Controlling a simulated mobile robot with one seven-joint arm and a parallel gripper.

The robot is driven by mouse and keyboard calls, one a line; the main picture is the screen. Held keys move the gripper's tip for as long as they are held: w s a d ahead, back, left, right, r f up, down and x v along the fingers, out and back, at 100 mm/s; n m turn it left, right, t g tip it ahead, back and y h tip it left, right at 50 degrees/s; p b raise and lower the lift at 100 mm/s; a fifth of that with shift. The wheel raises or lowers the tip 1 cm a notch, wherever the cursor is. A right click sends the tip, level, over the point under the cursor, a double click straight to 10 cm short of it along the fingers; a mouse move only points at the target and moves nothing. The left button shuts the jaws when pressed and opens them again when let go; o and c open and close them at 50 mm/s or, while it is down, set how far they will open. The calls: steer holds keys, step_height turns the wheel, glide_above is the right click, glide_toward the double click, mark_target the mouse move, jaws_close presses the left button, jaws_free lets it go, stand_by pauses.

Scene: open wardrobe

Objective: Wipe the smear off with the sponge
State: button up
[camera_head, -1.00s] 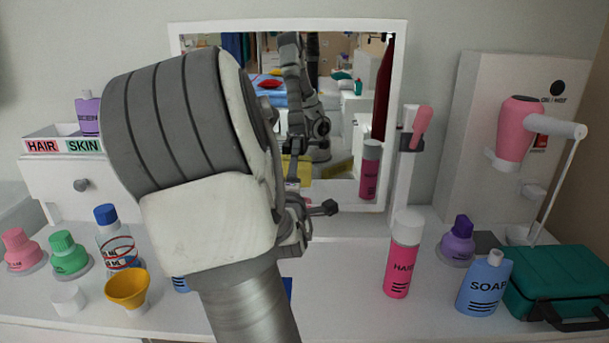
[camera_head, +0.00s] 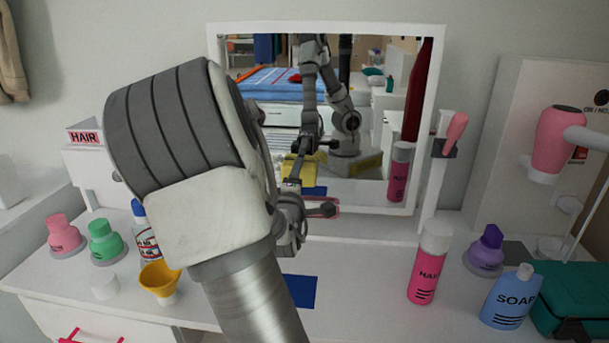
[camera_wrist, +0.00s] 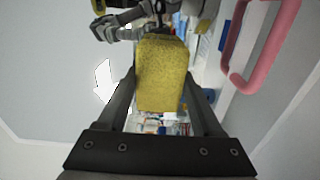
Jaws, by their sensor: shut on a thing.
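The yellow sponge (camera_wrist: 160,75) fills the middle of the wrist view. My gripper (camera_wrist: 161,88) is shut on it, with one dark finger on each side. In the head view my arm hides most of the gripper and the sponge, in front of the white-framed mirror (camera_head: 425,120). The mirror shows my arm's reflection and a yellow patch (camera_head: 304,166) beside it, which looks like the reflected sponge. I cannot make out the smear clearly in either view. I cannot tell whether the sponge touches the glass.
A pink hair bottle (camera_head: 428,270), purple bottle (camera_head: 486,248), blue soap bottle (camera_head: 510,297) and teal case (camera_head: 570,300) stand right. A blue flat piece (camera_head: 300,291) lies mid-counter.

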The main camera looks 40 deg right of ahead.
mark_target(349, 172)
steer(key=shift+w+a+p, duration=1.05)
steer(key=shift+w+a, duration=0.8)
steer(key=shift+w, duration=0.1)
steer(key=w+a, duration=0.1)
steer(key=w+a+p, duration=0.1)
steer(key=shift+w+r+p, duration=0.15)
steer(key=shift+w+p, duration=0.15)
steer(key=shift+w, duration=0.05)
steer(key=shift+a, duration=0.1)
steer(key=shift+s+d, duration=1.15)
steer(key=shift+s, duration=0.3)
steer(key=shift+s+d+b, duration=0.7)
steer(key=shift+s+d, duration=2.95)
steer(key=shift+s, duration=0.2)
steer(key=shift+s+d+b, duration=0.45)
steer(key=shift+s+d, duration=0.65)
steer(key=shift+s, duration=0.25)
steer(key=shift+s+d+b, duration=0.45)
steer(key=shift+s+d, duration=0.6)
steer(key=shift+s, duration=0.25)
steer(key=shift+w, duration=0.1)
